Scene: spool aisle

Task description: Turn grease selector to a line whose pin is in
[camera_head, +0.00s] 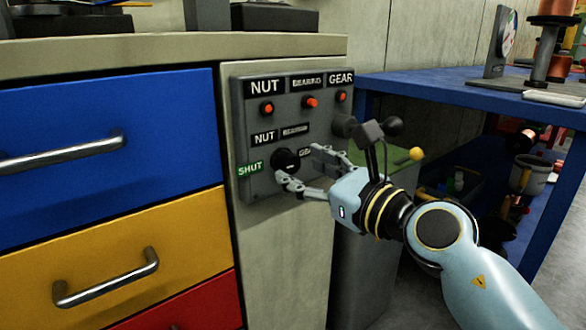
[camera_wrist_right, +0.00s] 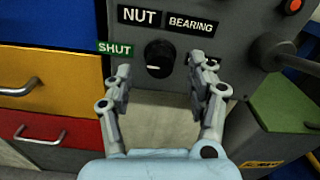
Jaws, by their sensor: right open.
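The grey grease panel (camera_head: 290,82) is on the cabinet's side. Its top row reads NUT, BEARING, GEAR, with an orange-red pin under each: the NUT pin (camera_head: 267,108), BEARING pin (camera_head: 311,102) and GEAR pin (camera_head: 341,97). I cannot tell how deep each sits. Below is the black selector knob (camera_head: 286,160), also in the wrist view (camera_wrist_right: 159,53), ringed by SHUT at left, NUT, BEARING and a partly hidden GEAR. A white mark shows low on the knob, seemingly toward the SHUT side. My right gripper (camera_wrist_right: 160,68) is open, its fingers either side of the knob; contact is unclear.
Blue (camera_head: 100,165) and yellow (camera_head: 190,245) drawers with metal handles are at left. A green-topped bin (camera_wrist_right: 285,105) stands below right. A blue bench (camera_head: 450,92) with spools is beyond.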

